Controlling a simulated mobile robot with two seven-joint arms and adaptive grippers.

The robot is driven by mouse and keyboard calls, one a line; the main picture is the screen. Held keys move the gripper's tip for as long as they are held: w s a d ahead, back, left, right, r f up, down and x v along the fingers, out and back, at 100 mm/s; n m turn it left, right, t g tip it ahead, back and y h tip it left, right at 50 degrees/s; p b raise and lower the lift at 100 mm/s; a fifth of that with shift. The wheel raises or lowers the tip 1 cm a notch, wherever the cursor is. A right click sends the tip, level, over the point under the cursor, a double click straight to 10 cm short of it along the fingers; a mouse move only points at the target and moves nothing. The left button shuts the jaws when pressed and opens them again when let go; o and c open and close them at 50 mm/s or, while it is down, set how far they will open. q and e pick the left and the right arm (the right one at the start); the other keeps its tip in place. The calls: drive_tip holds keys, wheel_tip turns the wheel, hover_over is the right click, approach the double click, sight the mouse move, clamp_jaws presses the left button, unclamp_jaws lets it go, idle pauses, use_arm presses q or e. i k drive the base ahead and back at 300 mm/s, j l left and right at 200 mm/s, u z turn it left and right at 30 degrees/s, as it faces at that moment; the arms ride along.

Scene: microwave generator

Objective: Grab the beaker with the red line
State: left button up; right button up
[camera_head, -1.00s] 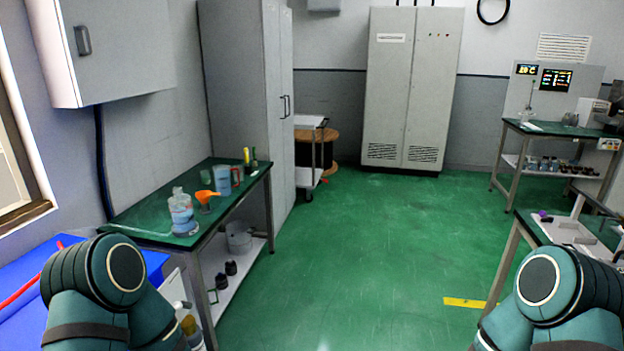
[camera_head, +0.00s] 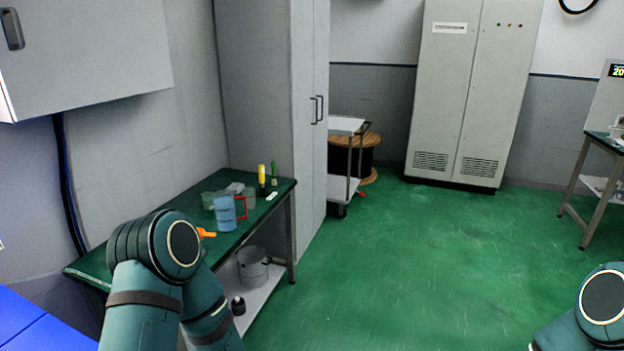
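A blue beaker (camera_head: 226,214) stands upright on the green-topped side table (camera_head: 258,222) at the left. A thin red, handle-like outline (camera_head: 243,207) shows at its right side; I cannot tell whether it belongs to this beaker or to a clear one behind. Clear glass vessels (camera_head: 212,199) stand behind it. An orange funnel (camera_head: 206,233) is partly hidden by my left arm. My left arm covers the front part of the table, where the large flask stood in view earlier. Neither gripper is in view; only upper parts of my arms show.
Yellow and green bottles (camera_head: 262,175) stand at the table's back end. A metal bucket (camera_head: 252,265) sits on the lower shelf. A tall grey cabinet (camera_head: 270,110) adjoins the table, with a cart (camera_head: 345,165) beyond. The green floor (camera_head: 400,260) at the middle is clear.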

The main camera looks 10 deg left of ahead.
sight(249, 198)
drive_tip(key=i+l+u, duration=0.1)
drive_tip(key=i, duration=1.4)
